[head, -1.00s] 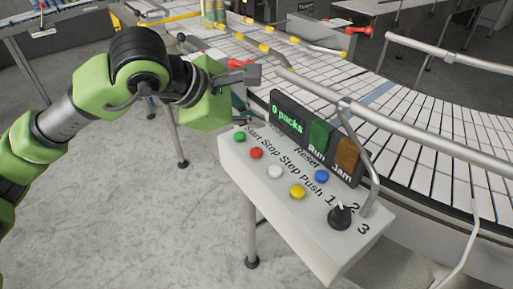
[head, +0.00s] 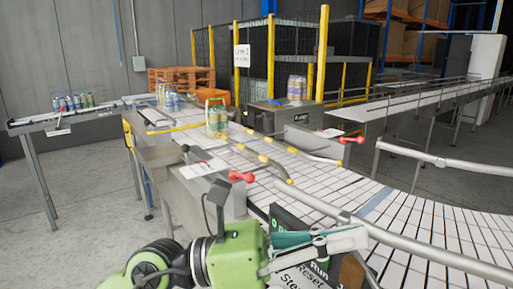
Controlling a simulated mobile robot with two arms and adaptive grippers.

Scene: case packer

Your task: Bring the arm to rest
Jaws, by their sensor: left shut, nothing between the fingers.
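My left arm comes in at the bottom of the head view, with its green wrist low in the middle. My left gripper (head: 345,241) points right and is shut, with nothing seen in it. It appears in front of the control panel (head: 300,279) and hides much of it. Parts of the panel's dark display and the lettering "Reset" show around the gripper. Whether the gripper touches the panel cannot be told. My right gripper is not in view.
A curved white slat conveyor (head: 430,225) with a metal guard rail (head: 400,238) runs at the right. A bottle pack (head: 216,120) stands on the line behind the arm. Red-handled levers (head: 241,177) stick out nearby. Open floor (head: 70,220) lies at the left.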

